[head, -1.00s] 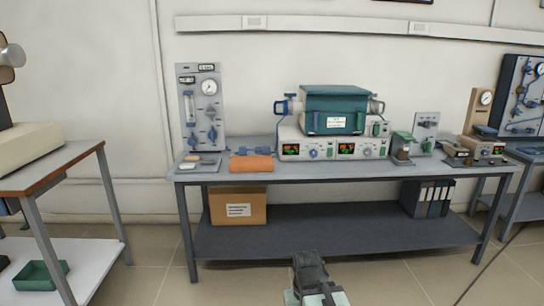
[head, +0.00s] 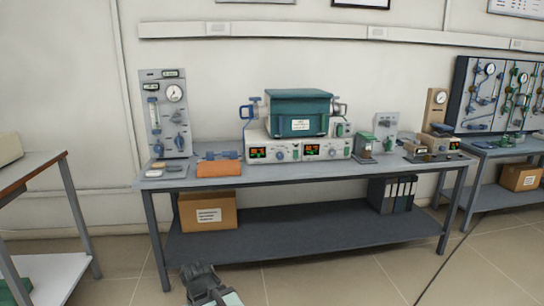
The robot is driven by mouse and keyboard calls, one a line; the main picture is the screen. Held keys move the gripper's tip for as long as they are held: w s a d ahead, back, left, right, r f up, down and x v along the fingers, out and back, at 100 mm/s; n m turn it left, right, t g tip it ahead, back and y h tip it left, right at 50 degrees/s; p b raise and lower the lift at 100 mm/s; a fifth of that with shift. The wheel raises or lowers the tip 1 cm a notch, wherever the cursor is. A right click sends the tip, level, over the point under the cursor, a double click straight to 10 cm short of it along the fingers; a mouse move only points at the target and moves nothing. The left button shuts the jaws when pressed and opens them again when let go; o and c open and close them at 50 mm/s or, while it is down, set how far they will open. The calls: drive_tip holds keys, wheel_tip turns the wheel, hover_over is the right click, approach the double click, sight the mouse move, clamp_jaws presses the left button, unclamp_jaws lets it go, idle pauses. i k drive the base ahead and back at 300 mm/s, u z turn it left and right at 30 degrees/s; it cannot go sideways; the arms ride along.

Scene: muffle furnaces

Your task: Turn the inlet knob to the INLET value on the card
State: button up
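The furnace unit (head: 299,115) has a teal top on a white base and stands mid-bench in the head view. A grey gas panel (head: 163,115) with a round gauge, a flow tube and blue knobs stands at the bench's left end. A white card (head: 300,125) is on the teal front; its text is too small to read. I cannot tell which knob is the inlet knob. My gripper (head: 197,272) is low in front of the bench, far from any knob; its fingers are unclear.
The grey bench (head: 230,180) has a lower shelf with a cardboard box (head: 208,213) and binders (head: 392,192). Another bench stands left, and a panel (head: 505,95) right.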

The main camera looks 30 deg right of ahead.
sight(280, 155)
drive_tip(key=i, duration=0.9)
drive_tip(key=z, duration=0.05)
